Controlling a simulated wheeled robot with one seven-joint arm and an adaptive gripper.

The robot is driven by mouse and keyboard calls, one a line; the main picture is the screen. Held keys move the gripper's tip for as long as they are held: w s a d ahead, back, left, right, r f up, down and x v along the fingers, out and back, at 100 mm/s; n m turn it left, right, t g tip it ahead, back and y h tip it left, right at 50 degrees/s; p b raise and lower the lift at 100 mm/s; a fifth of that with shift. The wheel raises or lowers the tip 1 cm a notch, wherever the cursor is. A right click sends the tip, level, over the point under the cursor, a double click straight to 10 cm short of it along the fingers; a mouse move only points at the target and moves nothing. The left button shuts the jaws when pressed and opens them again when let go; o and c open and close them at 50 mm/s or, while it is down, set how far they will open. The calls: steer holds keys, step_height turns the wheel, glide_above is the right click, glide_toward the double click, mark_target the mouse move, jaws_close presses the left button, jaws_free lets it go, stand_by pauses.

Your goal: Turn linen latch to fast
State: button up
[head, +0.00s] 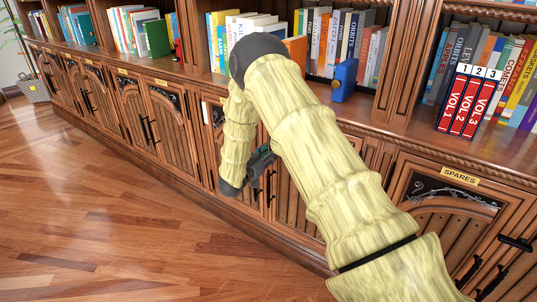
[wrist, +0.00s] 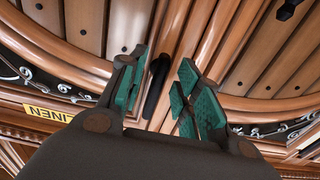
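The yellow LINEN label (wrist: 48,112) shows at the left of the wrist view, on the frame of a carved wooden cupboard. A dark, upright fitting (wrist: 157,86) stands at the seam between the cupboard doors; I cannot tell whether it is the latch or a door handle. My gripper (wrist: 165,82) is open, its green-padded fingers on either side of this fitting, with no clear contact. In the head view my gripper (head: 262,162) is at the cupboard front, mostly hidden by my arm. The latch's setting cannot be read.
The cupboard marked SPARES (head: 459,175) has black handles at the right. Shelves above hold books, a blue object (head: 343,80) and three red volumes (head: 468,102). A basket (head: 33,88) stands far left. The wooden floor (head: 110,200) in front is clear.

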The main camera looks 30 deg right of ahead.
jaws_close()
steer(key=shift+r, duration=0.1)
steer(key=n+p, duration=0.2)
steer(key=p, duration=0.1)
steer(key=shift+r+n, duration=0.15)
steer(key=shift+n, duration=0.15)
steer(key=n+p, duration=0.2)
steer(key=n, duration=0.1)
steer(key=shift+n+p, duration=0.3)
steer(key=shift+p, duration=0.1)
steer(key=n+p, duration=0.3)
steer(key=n, duration=0.6)
steer(key=n+p, duration=0.1)
steer(key=n, duration=0.1)
steer(key=shift+s+f+n, duration=0.1)
steer(key=shift+f+n, duration=0.1)
steer(key=shift+n, duration=0.2)
